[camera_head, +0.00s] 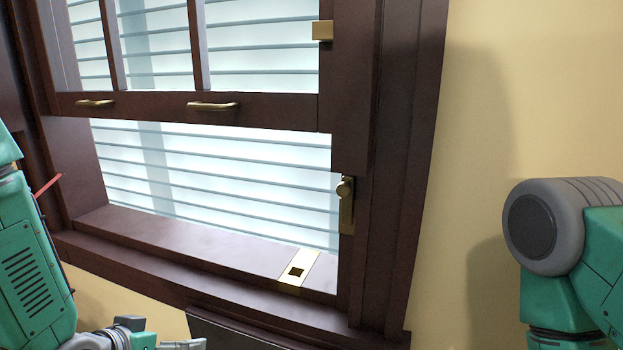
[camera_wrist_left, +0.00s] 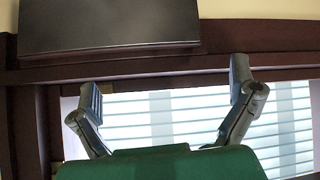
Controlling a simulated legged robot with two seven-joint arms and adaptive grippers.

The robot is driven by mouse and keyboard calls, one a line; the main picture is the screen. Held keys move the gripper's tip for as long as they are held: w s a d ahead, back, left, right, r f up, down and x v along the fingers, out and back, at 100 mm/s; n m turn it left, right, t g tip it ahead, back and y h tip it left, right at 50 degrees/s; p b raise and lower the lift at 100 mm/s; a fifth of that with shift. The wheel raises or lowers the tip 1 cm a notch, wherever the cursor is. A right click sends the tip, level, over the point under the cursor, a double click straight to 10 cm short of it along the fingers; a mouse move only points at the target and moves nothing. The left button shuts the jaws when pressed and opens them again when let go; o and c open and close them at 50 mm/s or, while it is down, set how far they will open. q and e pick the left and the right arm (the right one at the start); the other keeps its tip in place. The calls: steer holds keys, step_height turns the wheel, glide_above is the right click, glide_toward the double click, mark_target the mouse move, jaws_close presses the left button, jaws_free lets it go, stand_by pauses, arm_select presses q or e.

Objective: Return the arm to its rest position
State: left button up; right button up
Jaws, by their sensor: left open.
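My left gripper (camera_head: 160,342) shows only in part at the bottom left edge of the head view, below the window sill. In the left wrist view, my left gripper (camera_wrist_left: 165,98) has its two fingers spread wide with nothing between them. The fingers appear in front of the window opening and its dark frame, and I cannot tell how far away they are. My left arm rises along the left edge of the head view. My right arm stands at the right edge, and its gripper is outside the picture.
The dark window sash (camera_head: 260,110) is raised, with two brass handles. A brass latch (camera_head: 346,205) is on the right jamb, and a brass plate (camera_head: 298,270) lies on the sill. A dark panel (camera_head: 240,333) juts out below the sill. The yellow wall (camera_head: 470,150) is bare.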

arm_select(q)
steer(key=s+a+f+g+y+b, duration=0.2)
steer(key=s+f+g+b, duration=0.3)
steer(key=s+f, duration=2)
steer(key=s+g, duration=0.2)
steer(key=g, duration=0.2)
steer(key=shift+s+a+f+n, duration=0.25)
steer(key=shift+s+a+n, duration=0.1)
steer(key=shift+s+n, duration=0.05)
arm_select(e)
step_height(320, 180, down, 6)
steer(key=shift+r, duration=0.1)
arm_select(q)
steer(key=shift+w, duration=0.15)
arm_select(e)
steer(key=shift+s, duration=0.1)
arm_select(q)
steer(key=shift+c, duration=0.5)
arm_select(e)
steer(key=shift+c, duration=0.4)
